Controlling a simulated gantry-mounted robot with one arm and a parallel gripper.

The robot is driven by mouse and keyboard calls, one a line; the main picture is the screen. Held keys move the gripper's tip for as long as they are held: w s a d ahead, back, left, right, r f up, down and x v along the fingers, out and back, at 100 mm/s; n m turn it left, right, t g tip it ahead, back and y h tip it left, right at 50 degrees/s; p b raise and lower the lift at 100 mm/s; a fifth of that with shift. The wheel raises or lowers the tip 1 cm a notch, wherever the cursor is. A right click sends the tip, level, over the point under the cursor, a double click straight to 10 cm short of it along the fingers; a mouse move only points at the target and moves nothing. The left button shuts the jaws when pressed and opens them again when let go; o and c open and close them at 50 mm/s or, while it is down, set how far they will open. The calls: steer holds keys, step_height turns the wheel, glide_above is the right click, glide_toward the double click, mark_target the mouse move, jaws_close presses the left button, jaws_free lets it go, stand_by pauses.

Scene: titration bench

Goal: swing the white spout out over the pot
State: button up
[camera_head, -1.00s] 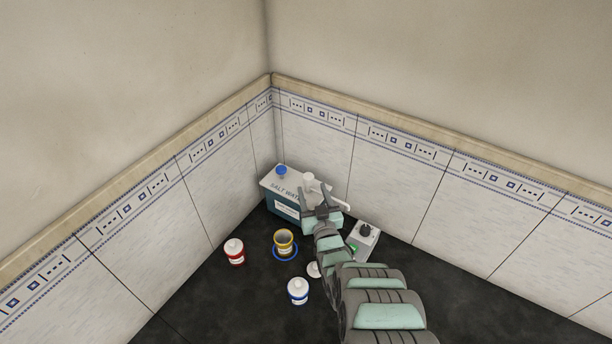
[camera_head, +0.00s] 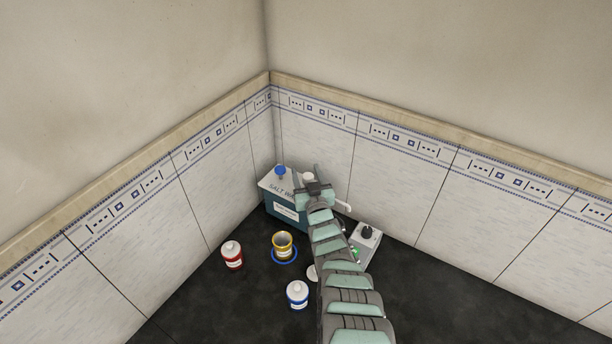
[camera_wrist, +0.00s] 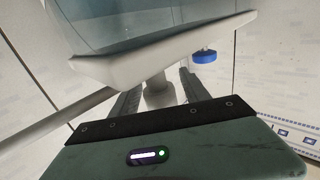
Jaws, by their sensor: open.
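The white spout (camera_head: 343,206) sticks out to the right from behind my gripper, pointing away from the pot. In the wrist view it is a pale bar (camera_wrist: 60,122) at the left. The pot (camera_head: 283,242), yellow-rimmed, stands on a blue ring in front of the salt water tank (camera_head: 286,208). My gripper (camera_head: 307,177) is open above the tank's right part. In the wrist view a pale upright post (camera_wrist: 157,92) shows between its two fingers; I cannot tell whether they touch it. The post's lower part is hidden by the gripper body.
A blue cap (camera_head: 280,171) sits on the tank's top left. A red-and-white bottle (camera_head: 232,255) stands left of the pot, a blue-and-white bottle (camera_head: 297,294) in front. A grey device with a black knob (camera_head: 364,241) stands right of my arm. Tiled walls close the corner behind.

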steer(key=shift+c, duration=0.2)
jaws_close()
stand_by(0.5)
steer(key=shift+r, duration=0.1)
stand_by(0.7)
